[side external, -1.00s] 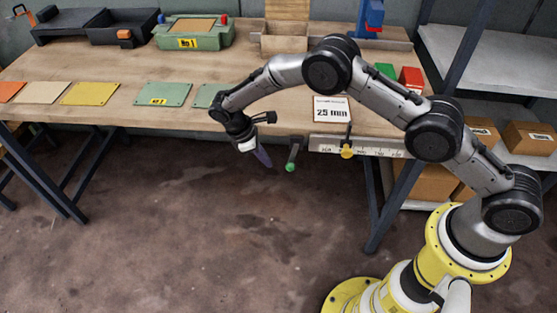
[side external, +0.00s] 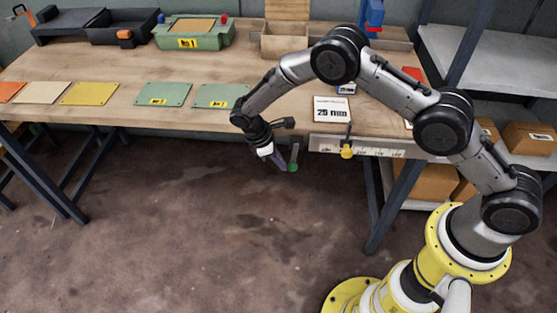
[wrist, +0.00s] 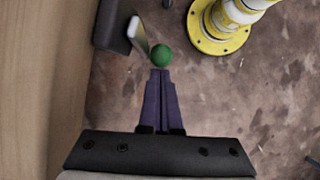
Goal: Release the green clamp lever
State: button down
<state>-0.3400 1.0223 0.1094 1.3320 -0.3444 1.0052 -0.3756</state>
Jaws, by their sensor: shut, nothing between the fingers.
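The green clamp lever's round knob (wrist: 161,55) is just beyond my fingertips in the wrist view, with its grey lever arm (wrist: 137,32) leading up and left from it. In the side view the green knob (side external: 293,167) hangs below the table's front edge. My gripper (side external: 280,165) is shut and empty, pointing down, with its tips beside the knob. In the wrist view my gripper (wrist: 160,72) has its purple fingers together, with the tips at the knob's near edge. I cannot tell whether they touch it.
A ruler strip (side external: 372,148) with a yellow knob (side external: 347,151) is on the table's front edge to the right. A "25 mm" card (side external: 332,110) lies above it. Green plates (side external: 163,94) lie to the left. The floor below the edge is clear.

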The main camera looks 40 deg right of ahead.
jog(key=shift+s+f, duration=0.1)
dwell(0.3)
jog(key=w+a+r, duration=0.5)
jog(key=a+r, duration=0.2)
jog(key=r, duration=0.2)
jog(key=s+d+f+y, duration=0.1)
jog(key=s+d+f, duration=0.3)
jog(key=d+f, duration=0.3)
jog(key=shift+s+f+g, duration=0.3)
jog(key=shift+f, duration=0.9)
jog(key=shift+d, duration=0.1)
